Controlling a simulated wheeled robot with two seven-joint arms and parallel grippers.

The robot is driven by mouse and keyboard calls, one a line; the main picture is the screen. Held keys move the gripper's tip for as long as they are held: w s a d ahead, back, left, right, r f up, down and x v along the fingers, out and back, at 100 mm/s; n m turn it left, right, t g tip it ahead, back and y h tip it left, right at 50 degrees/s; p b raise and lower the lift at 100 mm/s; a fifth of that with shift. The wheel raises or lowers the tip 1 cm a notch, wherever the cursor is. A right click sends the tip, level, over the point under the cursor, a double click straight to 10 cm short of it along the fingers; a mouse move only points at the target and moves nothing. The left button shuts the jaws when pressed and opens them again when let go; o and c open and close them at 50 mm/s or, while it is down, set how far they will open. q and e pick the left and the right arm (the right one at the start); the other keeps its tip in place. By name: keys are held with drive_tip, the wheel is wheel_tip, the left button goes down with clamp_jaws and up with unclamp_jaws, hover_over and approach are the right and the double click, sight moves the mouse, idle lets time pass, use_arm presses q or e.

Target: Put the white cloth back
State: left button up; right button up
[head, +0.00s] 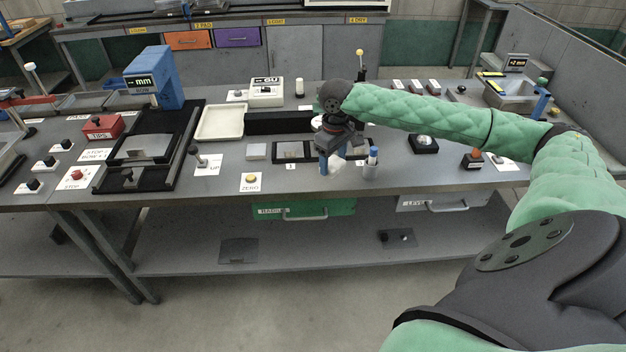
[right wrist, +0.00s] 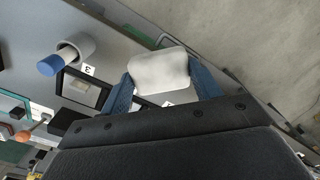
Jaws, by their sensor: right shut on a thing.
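The white cloth is a small, rounded white pad (right wrist: 158,70) between the blue fingers of my right gripper (right wrist: 163,84) in the right wrist view. The gripper is shut on it. In the head view my right gripper (head: 331,161) is at the front edge of the bench, and the white cloth (head: 338,165) shows small beside its blue fingertips. The cloth appears to be held above the bench edge; the exact gap is hard to tell. My left gripper is not in view.
A grey cup with a blue-ended thing (head: 371,163) stands just right of the gripper. A dark framed plate (head: 292,152) lies to its left, beside a light square pad (head: 256,151). A green drawer (head: 304,209) hangs below. A white tray (head: 220,122) lies farther back left.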

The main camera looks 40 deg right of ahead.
drive_tip(key=w+f+p, duration=0.1)
drive_tip(key=w+f, duration=0.1)
drive_tip(key=w, duration=0.1)
drive_tip(key=w+a+f+p, duration=0.1)
drive_tip(key=w+f+p, duration=0.1)
drive_tip(key=w, duration=0.2)
drive_tip(key=w+a+f+p, duration=0.1)
drive_tip(key=w+f, duration=0.1)
drive_tip(key=w, duration=0.2)
drive_tip(key=shift+a+f+p, duration=0.25)
drive_tip(key=shift+f+p, duration=0.05)
drive_tip(key=shift+f, duration=0.05)
wheel_tip(320, 180, down, 4)
drive_tip(key=shift+w+r+p, duration=0.1)
drive_tip(key=shift+r+p, duration=0.1)
drive_tip(key=shift+p, duration=0.85)
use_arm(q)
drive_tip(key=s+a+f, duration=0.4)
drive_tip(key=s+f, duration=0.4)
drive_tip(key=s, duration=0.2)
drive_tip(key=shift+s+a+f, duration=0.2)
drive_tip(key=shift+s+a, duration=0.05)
use_arm(e)
drive_tip(key=shift+f, duration=0.3)
drive_tip(key=o, duration=1)
drive_tip(key=shift+f, duration=0.1)
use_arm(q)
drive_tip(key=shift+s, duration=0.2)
